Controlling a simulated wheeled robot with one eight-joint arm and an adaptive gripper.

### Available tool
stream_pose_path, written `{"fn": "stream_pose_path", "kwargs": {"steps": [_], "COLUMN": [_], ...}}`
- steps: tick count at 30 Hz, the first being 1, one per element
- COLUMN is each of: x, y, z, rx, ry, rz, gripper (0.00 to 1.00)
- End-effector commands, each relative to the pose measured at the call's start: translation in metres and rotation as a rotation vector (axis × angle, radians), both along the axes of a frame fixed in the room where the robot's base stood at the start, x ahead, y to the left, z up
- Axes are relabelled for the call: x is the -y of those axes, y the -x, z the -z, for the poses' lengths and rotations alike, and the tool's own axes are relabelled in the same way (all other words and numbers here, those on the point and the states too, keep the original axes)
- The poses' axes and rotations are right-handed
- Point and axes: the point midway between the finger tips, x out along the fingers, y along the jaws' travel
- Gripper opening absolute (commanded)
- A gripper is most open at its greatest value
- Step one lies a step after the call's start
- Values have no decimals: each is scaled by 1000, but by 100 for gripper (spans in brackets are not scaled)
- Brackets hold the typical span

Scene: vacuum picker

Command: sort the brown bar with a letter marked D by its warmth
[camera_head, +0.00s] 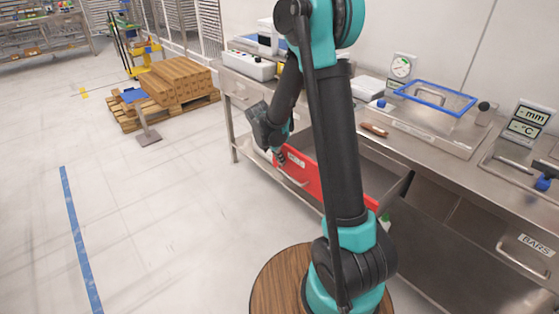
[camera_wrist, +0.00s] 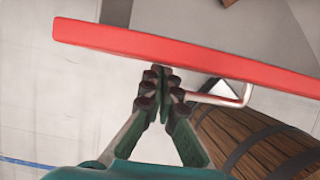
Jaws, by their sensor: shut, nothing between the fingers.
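A small brown bar-like piece (camera_head: 374,129) lies on the steel counter behind my arm; no letter is readable on it. A drawer with a red front (camera_head: 318,183) stands pulled out below the counter, and its front also shows in the wrist view (camera_wrist: 190,56). My gripper (camera_head: 280,158) is at the left part of this front, on its outer side. In the wrist view my gripper (camera_wrist: 160,78) is shut and empty, its fingertips close to the left end of the metal handle (camera_wrist: 225,100). I cannot tell whether they touch. A brown corner (camera_wrist: 229,2) shows beyond the front, mostly cut off.
A display marked mm and °C (camera_head: 526,123) stands at the right of the counter. A blue-rimmed station (camera_head: 437,95) and a dial gauge (camera_head: 401,67) stand at the back. A drawer labelled BARS (camera_head: 530,251) is lower right.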

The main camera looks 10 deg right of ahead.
Motion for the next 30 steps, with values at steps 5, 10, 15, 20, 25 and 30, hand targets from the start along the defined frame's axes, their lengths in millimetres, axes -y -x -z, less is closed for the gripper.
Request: {"fn": "stream_pose_path", "kwargs": {"steps": [5, 10, 15, 20, 25, 30], "x": [15, 43, 82, 119, 155, 183], "y": [-9, -28, -53, -78, -102, -121], "z": [0, 0, 0, 0, 0, 0], "rx": [-1, 1, 1, 0, 0, 1], "ry": [0, 1, 1, 0, 0, 1], "rz": [4, 6, 6, 6, 5, 3], "gripper": [0, 0, 0, 0, 0, 0]}}
